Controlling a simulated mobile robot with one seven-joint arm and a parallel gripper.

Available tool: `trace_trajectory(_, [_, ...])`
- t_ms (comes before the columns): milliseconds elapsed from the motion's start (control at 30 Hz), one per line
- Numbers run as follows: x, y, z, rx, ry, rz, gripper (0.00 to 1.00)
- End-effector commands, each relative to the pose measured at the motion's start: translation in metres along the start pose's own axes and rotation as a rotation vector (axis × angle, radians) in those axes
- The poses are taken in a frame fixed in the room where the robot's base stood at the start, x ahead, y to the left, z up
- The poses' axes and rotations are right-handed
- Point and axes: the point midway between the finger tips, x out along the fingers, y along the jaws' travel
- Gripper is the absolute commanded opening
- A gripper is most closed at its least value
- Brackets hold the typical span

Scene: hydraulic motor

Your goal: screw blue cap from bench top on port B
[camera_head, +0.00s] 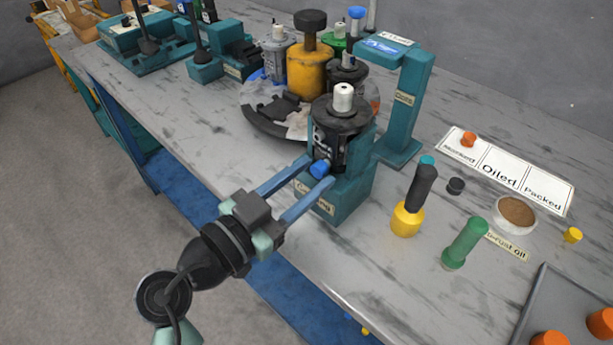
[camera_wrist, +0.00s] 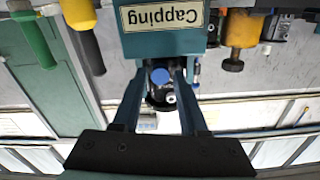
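The blue cap (camera_head: 321,168) sits against the side of the dark motor (camera_head: 341,120) on the teal Capping stand (camera_head: 345,198). It also shows in the wrist view (camera_wrist: 160,80), in front of the motor. My gripper (camera_head: 318,170) has its two long blue fingers reaching either side of the cap. In the wrist view (camera_wrist: 160,84) the fingers are apart, with a gap between each finger and the cap. The cap covers whatever is behind it, so I cannot read the port's letter or tell how far the cap is seated.
A teal post (camera_head: 405,105) rises behind. A round carousel (camera_head: 262,118) with several motors is at the back left. A grey tray (camera_head: 530,310) holds orange caps at the lower right.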

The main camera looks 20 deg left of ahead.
Motion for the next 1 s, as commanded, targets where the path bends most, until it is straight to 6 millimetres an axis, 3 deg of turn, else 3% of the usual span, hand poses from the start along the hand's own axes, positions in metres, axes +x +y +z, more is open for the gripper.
trace_trajectory(467, [-0.0038,-0.0005,-0.0024,-0.055,-0.002,0.000,0.42])
trace_trajectory(800, [-0.0038,-0.0008,-0.0078,-0.656,-0.002,-0.002,0.42])
trace_trajectory(1000, [-0.0037,0.0003,-0.0023,-0.886,-0.002,-0.003,0.42])
